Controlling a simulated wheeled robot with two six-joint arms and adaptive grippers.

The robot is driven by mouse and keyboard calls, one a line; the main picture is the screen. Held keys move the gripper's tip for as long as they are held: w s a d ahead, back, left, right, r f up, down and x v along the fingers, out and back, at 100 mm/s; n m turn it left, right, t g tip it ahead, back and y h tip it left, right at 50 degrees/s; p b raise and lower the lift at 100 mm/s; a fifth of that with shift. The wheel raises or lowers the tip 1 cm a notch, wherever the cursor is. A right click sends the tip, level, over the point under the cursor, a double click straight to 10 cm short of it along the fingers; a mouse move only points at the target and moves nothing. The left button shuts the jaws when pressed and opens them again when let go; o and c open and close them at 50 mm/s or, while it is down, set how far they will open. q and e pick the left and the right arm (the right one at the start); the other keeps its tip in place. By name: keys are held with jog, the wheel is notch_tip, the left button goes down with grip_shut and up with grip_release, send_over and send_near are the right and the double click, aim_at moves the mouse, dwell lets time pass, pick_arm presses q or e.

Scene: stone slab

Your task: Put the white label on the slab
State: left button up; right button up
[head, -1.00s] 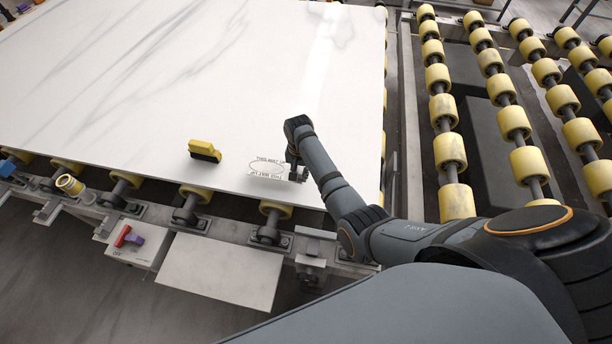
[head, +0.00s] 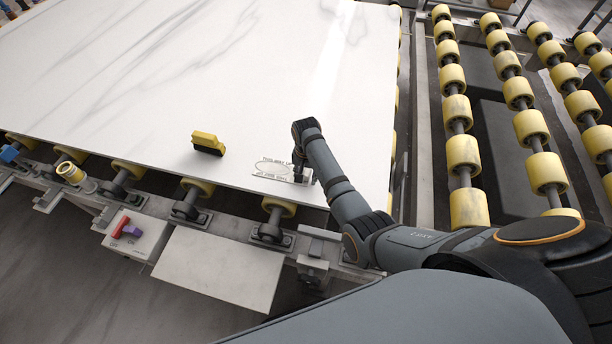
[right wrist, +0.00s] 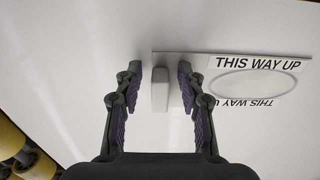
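The white label (head: 274,170) has an oval outline and "THIS WAY UP" lettering. It appears to lie flat on the white marble slab (head: 130,95), near the slab's front right corner. In the right wrist view the label (right wrist: 253,83) is at the right, with a small white block-like grip (right wrist: 160,90) at its left end. In the wrist view my right gripper's fingers (right wrist: 158,80) stand apart on both sides of the grip, with gaps visible. My left gripper is not in view.
A yellow brush (head: 208,142) stands on the slab left of the label. Yellow rollers (head: 462,154) run along the right. A box with a red-and-purple switch (head: 125,232) and a blank pale panel (head: 220,268) sit below the slab's front edge.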

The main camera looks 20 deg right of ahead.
jog(key=shift+r, duration=0.15)
jog(key=shift+r, duration=0.3)
notch_tip(320, 180, up, 12)
jog(key=shift+f+b, duration=0.2)
jog(key=shift+b, duration=0.1)
